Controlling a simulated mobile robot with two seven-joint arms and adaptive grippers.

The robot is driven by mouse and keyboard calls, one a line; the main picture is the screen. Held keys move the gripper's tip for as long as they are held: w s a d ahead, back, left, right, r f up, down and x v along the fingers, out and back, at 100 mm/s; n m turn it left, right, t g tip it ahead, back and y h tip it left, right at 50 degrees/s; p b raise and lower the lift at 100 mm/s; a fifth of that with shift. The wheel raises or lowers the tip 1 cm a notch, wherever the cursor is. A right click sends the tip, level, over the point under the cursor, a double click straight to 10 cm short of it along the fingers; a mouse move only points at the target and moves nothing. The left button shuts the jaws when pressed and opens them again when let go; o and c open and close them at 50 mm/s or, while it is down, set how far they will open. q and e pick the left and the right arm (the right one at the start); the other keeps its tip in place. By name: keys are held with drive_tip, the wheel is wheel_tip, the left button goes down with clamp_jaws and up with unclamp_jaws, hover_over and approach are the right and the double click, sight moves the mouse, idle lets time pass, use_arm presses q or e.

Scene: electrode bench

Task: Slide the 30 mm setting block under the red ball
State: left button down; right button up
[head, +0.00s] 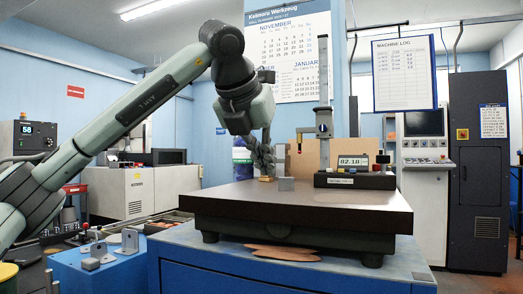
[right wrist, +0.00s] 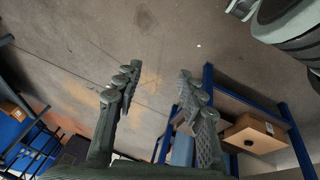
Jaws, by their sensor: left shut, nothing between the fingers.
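A grey block (head: 286,184), which looks like the setting block, sits on the dark surface plate (head: 340,207); its size cannot be read. The height gauge (head: 323,95) stands behind it to the right, with a probe arm (head: 300,138) reaching left above the block. A small red tip hangs at the probe; a ball shape is too small to make out. My left gripper (head: 265,170) is shut and empty, pointing down just left of the block. A small yellowish piece (head: 267,179) lies below its fingertips. My right gripper (right wrist: 157,80) is open and empty, above the floor.
The gauge's readout (head: 353,161) and base stand at the plate's back right. A blue bench (head: 100,275) with grey brackets and blocks is at lower left. A blue rack with a cardboard box (right wrist: 255,133) shows in the right wrist view.

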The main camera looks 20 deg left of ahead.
sight(281, 188)
use_arm(q)
drive_tip(key=x, duration=0.4)
drive_tip(key=w+p, duration=0.1)
drive_tip(key=w, duration=0.2)
drive_tip(key=shift+w+f, duration=0.15)
drive_tip(key=shift+w, duration=0.55)
use_arm(e)
drive_tip(key=shift+a+x, duration=0.2)
drive_tip(key=shift+x, duration=0.6)
drive_tip(key=shift+a+x, duration=0.15)
drive_tip(key=shift+x, duration=0.6)
drive_tip(key=shift+w, duration=0.1)
